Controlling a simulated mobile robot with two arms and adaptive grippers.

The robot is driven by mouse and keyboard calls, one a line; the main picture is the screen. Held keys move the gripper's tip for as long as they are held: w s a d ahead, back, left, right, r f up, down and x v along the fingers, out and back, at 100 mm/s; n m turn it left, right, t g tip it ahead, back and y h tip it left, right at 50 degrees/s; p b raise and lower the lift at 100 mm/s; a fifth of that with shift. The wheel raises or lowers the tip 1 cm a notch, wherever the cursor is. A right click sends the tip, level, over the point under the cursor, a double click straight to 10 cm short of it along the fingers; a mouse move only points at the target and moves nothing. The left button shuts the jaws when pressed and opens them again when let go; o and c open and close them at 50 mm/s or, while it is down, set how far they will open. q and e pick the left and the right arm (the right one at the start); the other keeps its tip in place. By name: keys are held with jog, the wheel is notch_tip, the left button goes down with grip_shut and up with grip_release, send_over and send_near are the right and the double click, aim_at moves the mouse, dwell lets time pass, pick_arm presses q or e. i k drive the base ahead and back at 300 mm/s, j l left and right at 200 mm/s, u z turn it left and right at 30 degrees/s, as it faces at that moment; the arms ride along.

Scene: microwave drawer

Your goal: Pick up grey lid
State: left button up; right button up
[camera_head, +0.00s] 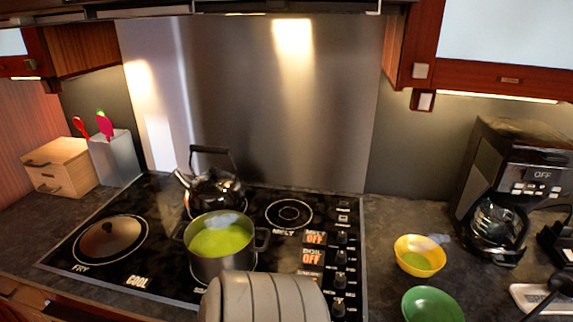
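A round, dark grey-brown lid (110,239) with a small knob on top lies on the front left burner of the stove, by the word FRY. Its surface is shiny and it looks flat on the burner; I cannot tell if a shallow pan is under it. Nothing touches it from above. Neither of my grippers can be made out in the head view.
A pot of green soup (222,238) and a black kettle (210,188) stand right of the lid. A wooden box (62,167) and utensil holder (115,158) are behind left. A yellow bowl (420,256), green bowl (432,304) and coffee maker (510,180) stand right. A grey ribbed shape blocks the bottom middle.

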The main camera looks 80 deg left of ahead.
aim_at(112, 236)
jog(key=u, duration=3.8)
